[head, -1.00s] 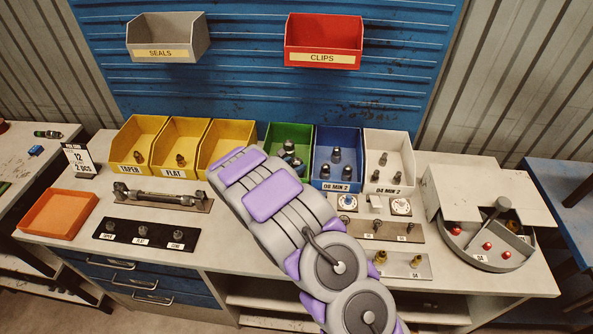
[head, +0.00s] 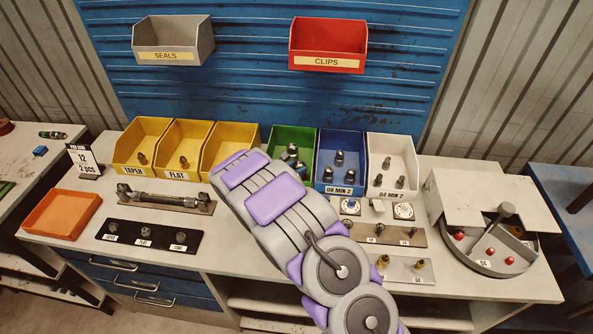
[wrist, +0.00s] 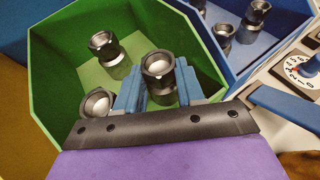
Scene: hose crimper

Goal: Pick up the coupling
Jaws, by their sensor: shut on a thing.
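In the wrist view, my gripper (wrist: 159,86) reaches into the green bin (wrist: 55,60). Its two blue fingers are shut on a dark metal coupling (wrist: 158,65) with a pale round centre, one finger on each side. The coupling's lower end is hidden by the gripper. A second coupling (wrist: 107,47) stands apart behind it to the left, and a third (wrist: 97,102) lies close by the left finger. In the head view, the green bin (head: 279,137) shows couplings inside, and my arm covers most of the gripper.
The blue bin (head: 325,170) with several fittings adjoins the green bin on the right, then a white bin (head: 376,150). Yellow bins (head: 133,150) stand to the left. A rotary tray (head: 490,262) sits at the right. Grey and red bins (head: 327,42) hang above.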

